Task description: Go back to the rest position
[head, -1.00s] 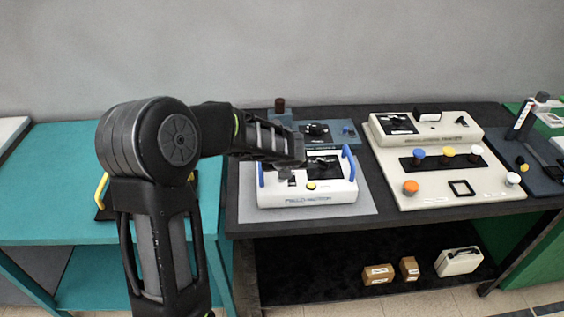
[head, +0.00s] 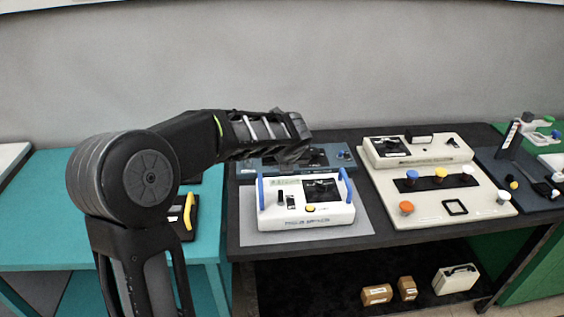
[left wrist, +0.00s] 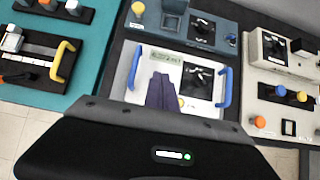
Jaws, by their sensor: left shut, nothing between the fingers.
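My left gripper (head: 300,135) is shut and empty in the head view. It is raised above the back of the dark table, over the blue-grey panel box (head: 325,157) and behind the white device with blue handles (head: 305,215). In the left wrist view the shut fingers (left wrist: 160,92) appear in front of the white device (left wrist: 138,58), apart from it as far as I can tell. My right gripper is not in view.
A cream panel (head: 428,208) with coloured knobs stands on the dark table (head: 400,236) to the right. A teal table (head: 50,215) is at left, with a yellow-handled item (head: 188,212). Small boxes (head: 377,294) sit on the shelf below. The space above the tables is clear.

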